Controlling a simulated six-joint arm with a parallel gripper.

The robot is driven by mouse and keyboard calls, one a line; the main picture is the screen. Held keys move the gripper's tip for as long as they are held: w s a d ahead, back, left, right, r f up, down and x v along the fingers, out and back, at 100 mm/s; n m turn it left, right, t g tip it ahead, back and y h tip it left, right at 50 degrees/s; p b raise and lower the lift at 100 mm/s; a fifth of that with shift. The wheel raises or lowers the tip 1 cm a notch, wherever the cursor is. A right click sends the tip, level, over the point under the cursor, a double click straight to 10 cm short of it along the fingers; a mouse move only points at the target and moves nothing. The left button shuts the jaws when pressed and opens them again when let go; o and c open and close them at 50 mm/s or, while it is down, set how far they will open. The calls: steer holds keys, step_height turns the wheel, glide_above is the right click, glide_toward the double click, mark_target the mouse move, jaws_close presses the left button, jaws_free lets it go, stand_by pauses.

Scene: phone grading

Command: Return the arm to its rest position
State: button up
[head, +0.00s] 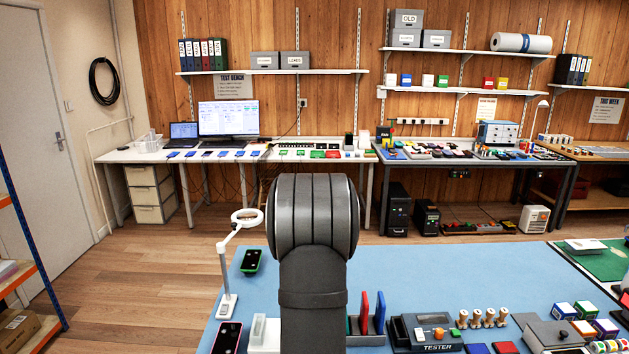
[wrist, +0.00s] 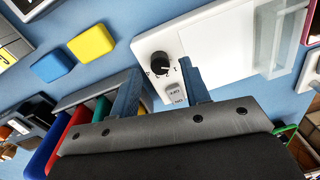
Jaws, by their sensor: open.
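My arm stands in the middle of the head view as a dark grey column, and it hides my gripper there. In the wrist view my gripper (wrist: 158,67) is open, with its two bluish-grey fingers apart and nothing between them. The fingertips point at a white device (wrist: 215,50) with a black knob (wrist: 160,64) and a small grey button. I cannot tell the exact height of the fingertips above it.
Colored slabs (wrist: 46,150) stand in a rack close to the left finger. Blue (wrist: 52,66) and yellow (wrist: 91,42) blocks lie further left. The blue mat (head: 450,265) is clear behind the tester (head: 425,331).

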step_height(320, 180, up, 15)
step_height(320, 180, down, 17)
steer(key=shift+r, duration=0.1)
steer(key=m, duration=0.3)
steer(key=shift+r, duration=0.15)
steer(key=m, duration=0.4)
steer(key=shift+m, duration=0.3)
step_height(320, 180, up, 13)
steer(key=shift+s+d, duration=0.2)
steer(key=shift+s, duration=0.1)
